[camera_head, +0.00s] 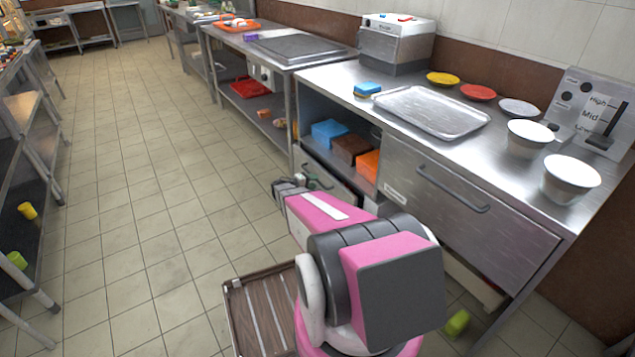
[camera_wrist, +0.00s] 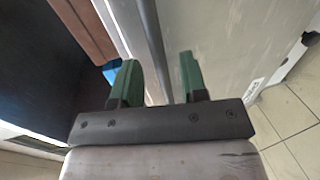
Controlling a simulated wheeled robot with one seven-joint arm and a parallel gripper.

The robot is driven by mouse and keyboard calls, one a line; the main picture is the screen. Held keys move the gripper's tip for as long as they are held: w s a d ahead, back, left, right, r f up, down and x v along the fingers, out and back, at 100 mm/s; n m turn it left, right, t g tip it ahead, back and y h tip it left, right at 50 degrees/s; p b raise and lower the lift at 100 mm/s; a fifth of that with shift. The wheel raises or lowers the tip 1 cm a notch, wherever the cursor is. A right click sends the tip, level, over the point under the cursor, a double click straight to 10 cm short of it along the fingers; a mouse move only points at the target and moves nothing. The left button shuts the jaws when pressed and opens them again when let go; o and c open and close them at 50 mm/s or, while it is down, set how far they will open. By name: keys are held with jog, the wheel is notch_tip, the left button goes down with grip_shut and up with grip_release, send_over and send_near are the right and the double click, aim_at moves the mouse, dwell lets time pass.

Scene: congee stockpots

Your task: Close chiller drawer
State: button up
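The chiller drawer (camera_head: 343,188) stands pulled out below the left part of the counter. Blue, brown and orange boxes (camera_head: 350,147) show behind its front. The drawer's dark bar handle (camera_wrist: 148,30) runs between my two green fingers in the wrist view. My gripper (camera_wrist: 158,60) is open, with a visible gap on both sides of the bar. In the head view my gripper (camera_head: 308,180) is at the drawer's front, partly hidden by my wrist. The drawer front (camera_wrist: 215,40) fills the right of the wrist view.
A closed drawer (camera_head: 470,215) with a long handle is to the right. The steel counter (camera_head: 335,75) above bears a tray (camera_head: 432,110), bowls (camera_head: 570,178) and plates. The tiled floor to the left is clear.

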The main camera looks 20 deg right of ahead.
aim_at(324, 178)
jog(key=shift+x, duration=1.4)
grip_shut()
jog(key=shift+r+x, duration=0.2)
jog(key=shift+x, duration=0.9)
jog(key=shift+r+x, duration=0.25)
jog(key=shift+x, duration=0.8)
jog(key=shift+w+d, duration=0.1)
grip_release()
jog(key=shift+d, duration=0.1)
jog(key=v, duration=1.1)
